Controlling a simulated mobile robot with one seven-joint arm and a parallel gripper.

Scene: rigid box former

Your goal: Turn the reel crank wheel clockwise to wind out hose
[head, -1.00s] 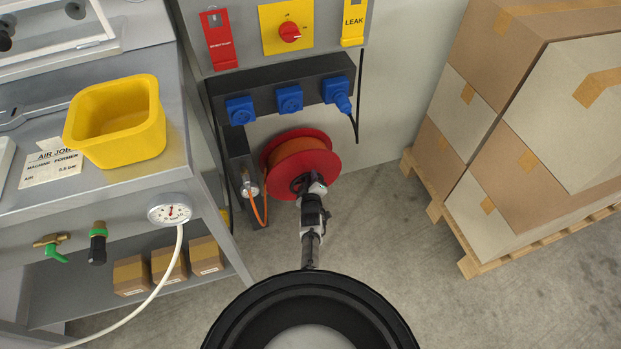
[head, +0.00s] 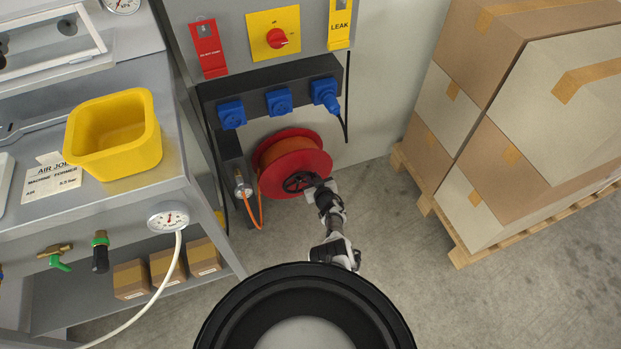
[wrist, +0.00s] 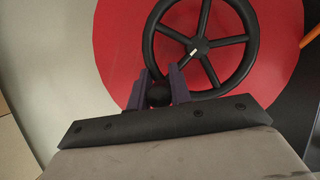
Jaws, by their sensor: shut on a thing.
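The red hose reel (head: 318,162) with orange hose (head: 284,154) wound on it stands low under the socket panel. Its black spoked crank wheel (head: 297,182) is on the reel's front face. In the wrist view the crank wheel (wrist: 201,47) shows large against the red disc (wrist: 118,45). A round black knob (wrist: 158,96) sits at the wheel's lower-left rim. My gripper (wrist: 158,88) is shut on this knob, one purple finger on each side. In the head view my gripper (head: 314,181) is at the wheel's right side, and the knob is hidden.
A grey workbench (head: 112,205) with a yellow bin (head: 112,165) and a pressure gauge (head: 170,217) stands left. Stacked cartons on a pallet (head: 455,240) stand right. Floor between is clear.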

